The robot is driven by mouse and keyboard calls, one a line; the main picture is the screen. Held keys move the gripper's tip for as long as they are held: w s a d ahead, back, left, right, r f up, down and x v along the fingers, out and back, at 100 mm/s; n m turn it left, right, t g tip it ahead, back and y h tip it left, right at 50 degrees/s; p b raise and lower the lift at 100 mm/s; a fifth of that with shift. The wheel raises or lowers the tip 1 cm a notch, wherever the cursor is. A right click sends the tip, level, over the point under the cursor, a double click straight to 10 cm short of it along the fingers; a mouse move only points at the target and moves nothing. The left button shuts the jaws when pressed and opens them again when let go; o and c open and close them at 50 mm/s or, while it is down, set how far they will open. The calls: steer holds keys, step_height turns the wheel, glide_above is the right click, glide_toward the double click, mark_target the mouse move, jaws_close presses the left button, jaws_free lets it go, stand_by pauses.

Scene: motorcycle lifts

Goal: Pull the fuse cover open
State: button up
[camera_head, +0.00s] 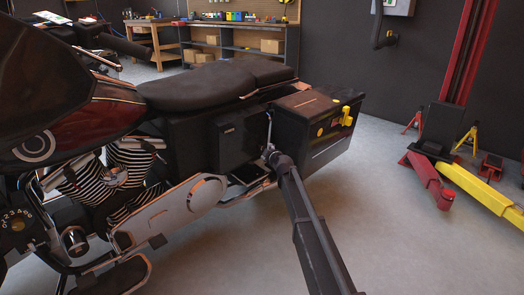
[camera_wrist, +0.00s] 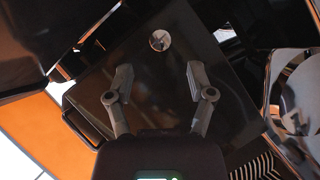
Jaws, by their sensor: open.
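The fuse cover appears to be the black square panel (camera_head: 236,138) on the motorcycle's side, below the rear of the seat. In the wrist view a dark glossy panel (camera_wrist: 158,92), probably this cover, fills the middle. A small round silver piece (camera_wrist: 160,40) sits near its upper edge. My gripper (camera_wrist: 160,76) is open and empty, its two fingers apart in front of the panel. In the head view my gripper (camera_head: 269,153) is beside the panel's right edge. I cannot tell whether the fingertips touch it.
The black seat (camera_head: 215,82) lies above the panel. A black side case (camera_head: 309,122) with a yellow latch is close on the right. Chrome engine parts (camera_head: 170,205) are at lower left. A red and yellow lift (camera_head: 470,185) stands far right. The floor at lower right is clear.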

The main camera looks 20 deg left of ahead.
mark_target(263, 148)
steer(key=shift+b+x, duration=0.65)
steer(key=shift+x, duration=2.85)
jaws_close()
